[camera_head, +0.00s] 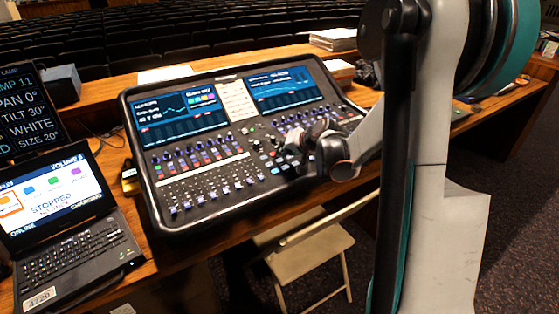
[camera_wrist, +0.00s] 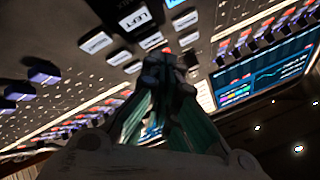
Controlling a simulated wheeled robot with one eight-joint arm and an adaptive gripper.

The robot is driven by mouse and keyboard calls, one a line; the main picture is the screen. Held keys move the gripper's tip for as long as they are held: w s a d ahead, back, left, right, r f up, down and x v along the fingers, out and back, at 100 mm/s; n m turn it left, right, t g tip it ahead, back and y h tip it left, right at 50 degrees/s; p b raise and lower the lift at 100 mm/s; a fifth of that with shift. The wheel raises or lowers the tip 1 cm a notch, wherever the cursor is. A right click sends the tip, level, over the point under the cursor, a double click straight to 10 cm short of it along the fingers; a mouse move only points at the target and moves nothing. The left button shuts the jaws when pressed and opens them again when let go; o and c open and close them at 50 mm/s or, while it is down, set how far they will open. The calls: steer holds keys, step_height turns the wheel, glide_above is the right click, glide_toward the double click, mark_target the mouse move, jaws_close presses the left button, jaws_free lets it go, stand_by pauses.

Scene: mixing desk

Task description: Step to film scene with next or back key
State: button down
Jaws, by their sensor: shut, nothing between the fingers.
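The mixing desk (camera_head: 245,135) sits tilted on the wooden table, with two lit screens, rows of faders and small keys. My gripper (camera_head: 300,138) is shut and empty over the keys right of its middle. In the wrist view my closed fingertips (camera_wrist: 170,65) are over or close to a cluster of pale labelled keys; I cannot tell whether they touch. One key reads LEFT (camera_wrist: 135,18), and a blue-lit key (camera_wrist: 176,3) is at the top edge. The other labels are too blurred to read. The laptop screen (camera_head: 50,202) reads STOPPED, with an orange-framed tile at its left.
A lamp screen (camera_head: 28,108) stands at the far left, reading PAN 0°, TILT 30°, WHITE. A folding chair (camera_head: 308,262) stands in front of the table. Stacked papers (camera_head: 335,40) lie behind the desk. Rows of dark seats fill the back.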

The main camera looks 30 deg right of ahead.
steer(key=r+p, duration=0.2)
steer(key=r, duration=0.1)
steer(key=r+p, duration=0.1)
steer(key=r, duration=0.1)
steer(key=shift+s, duration=0.3)
stand_by(2.9)
steer(key=r+p, duration=0.3)
steer(key=p, duration=0.1)
steer(key=shift+s+r, duration=0.2)
steer(key=shift+r, duration=0.2)
steer(key=shift+f, duration=0.2)
steer(key=f+b, duration=0.4)
steer(key=f, duration=0.1)
steer(key=w+f+b, duration=0.1)
steer(key=f+b, duration=0.1)
steer(key=f, duration=0.1)
steer(key=shift+f, duration=0.25)
steer(key=shift+f, duration=0.1)
stand_by(1.1)
